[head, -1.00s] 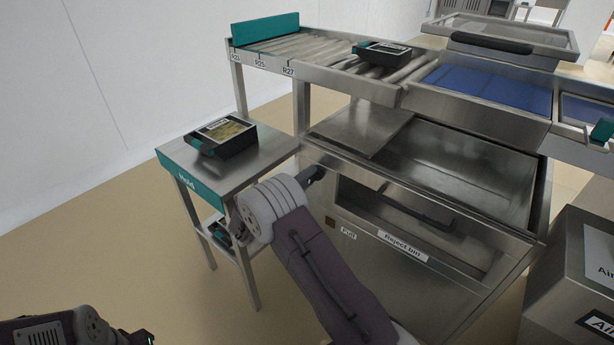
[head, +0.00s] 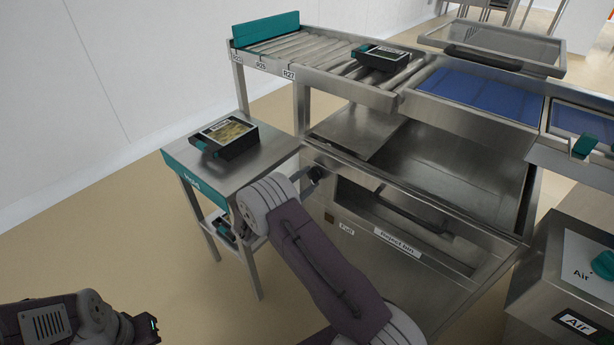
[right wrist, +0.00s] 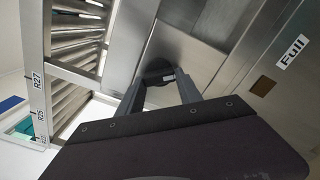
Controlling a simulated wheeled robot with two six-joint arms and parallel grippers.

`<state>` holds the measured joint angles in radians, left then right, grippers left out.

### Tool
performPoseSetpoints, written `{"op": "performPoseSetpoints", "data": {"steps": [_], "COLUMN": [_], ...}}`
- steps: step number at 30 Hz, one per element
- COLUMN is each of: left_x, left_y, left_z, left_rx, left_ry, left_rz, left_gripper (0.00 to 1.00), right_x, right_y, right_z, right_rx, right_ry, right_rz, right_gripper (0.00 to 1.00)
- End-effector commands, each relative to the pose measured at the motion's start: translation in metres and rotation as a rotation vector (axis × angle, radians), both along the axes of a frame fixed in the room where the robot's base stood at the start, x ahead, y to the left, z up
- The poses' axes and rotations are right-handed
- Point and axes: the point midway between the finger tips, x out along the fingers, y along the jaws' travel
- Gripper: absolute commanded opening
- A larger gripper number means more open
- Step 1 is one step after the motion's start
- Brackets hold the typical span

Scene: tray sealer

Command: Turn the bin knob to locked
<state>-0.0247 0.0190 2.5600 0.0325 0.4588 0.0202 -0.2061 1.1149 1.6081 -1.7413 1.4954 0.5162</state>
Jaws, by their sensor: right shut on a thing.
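The reject bin (head: 430,285) has a metal front with a window and a long black handle. The bin knob (right wrist: 157,70) is dark and round, and shows between my fingers in the right wrist view. My right gripper (head: 318,175) is at the upper left corner of the bin front in the head view. It is shut on the knob, as the right wrist view (right wrist: 166,82) also shows. The gripper hides most of the knob, so its setting cannot be read. My left gripper (head: 151,327) is low at the left, away from the bin; its jaws are unclear.
A hold table (head: 262,160) with a black tray (head: 232,140) stands left of the bin. The roller conveyor (head: 300,50) runs above, with another tray (head: 380,57) on it. An air cabinet (head: 560,275) with a teal knob (head: 604,263) stands at the right.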

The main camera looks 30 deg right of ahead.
Motion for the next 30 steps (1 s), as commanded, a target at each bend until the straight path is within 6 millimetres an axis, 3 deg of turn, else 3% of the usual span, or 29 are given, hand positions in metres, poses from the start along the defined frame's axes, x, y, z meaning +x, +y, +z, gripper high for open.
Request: {"op": "performPoseSetpoints", "data": {"steps": [10,27,28,30], "left_x": [0.0,0.0,0.0,0.0001], "left_y": [0.0,0.0,0.0,0.0], "left_z": [0.0101,0.011,0.011,0.011], "left_rx": [0.0,0.0,0.0,0.0], "left_ry": [0.0,0.0,0.0,0.0], "left_rz": [0.0,0.0,0.0,0.0], "left_gripper": [0.0,0.0,0.0,0.0], "right_x": [-0.0008,-0.0009,-0.0009,-0.0008], "right_y": [-0.0006,-0.0006,-0.0006,-0.0006], "right_z": [-0.0003,-0.0012,-0.0012,-0.0011], "right_rx": [-0.05,-0.061,-0.061,-0.061], "right_ry": [0.124,0.15,0.15,0.15], "right_rz": [-0.001,-0.001,-0.001,-0.001], "right_gripper": [0.0,0.0,0.47,0.64]}}
